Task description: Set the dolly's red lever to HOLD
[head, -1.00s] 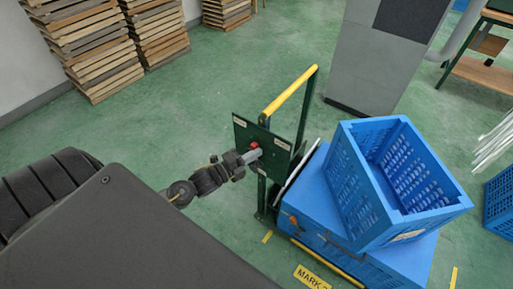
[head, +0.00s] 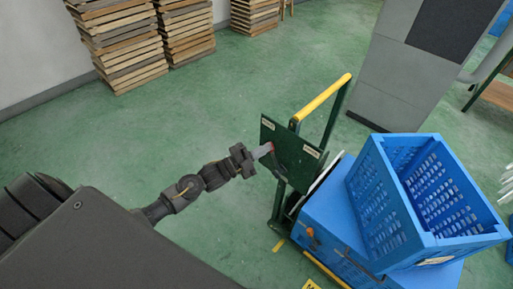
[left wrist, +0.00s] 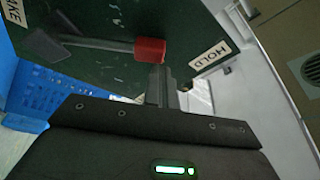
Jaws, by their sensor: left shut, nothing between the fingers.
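The dolly's dark green lever plate (head: 291,158) stands below its yellow handle in the head view. The red lever knob (left wrist: 150,50) sits on a grey arm that runs right from its pivot in the left wrist view. The lever points roughly toward the HOLD label (left wrist: 211,58), with a gap between knob and label. My left gripper (head: 265,151) is shut and empty at the plate's left part. Its fingertips (left wrist: 160,75) are right at the knob's lower side; I cannot tell whether they touch. In the head view the knob is mostly hidden. My right gripper is not in view.
A blue crate (head: 436,240) stands tilted on the dolly's blue load, right of the plate. The yellow handle (head: 322,97) rises behind the plate. A grey cabinet (head: 410,75) and wooden pallet stacks (head: 118,45) stand farther back. Green floor left of the dolly is clear.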

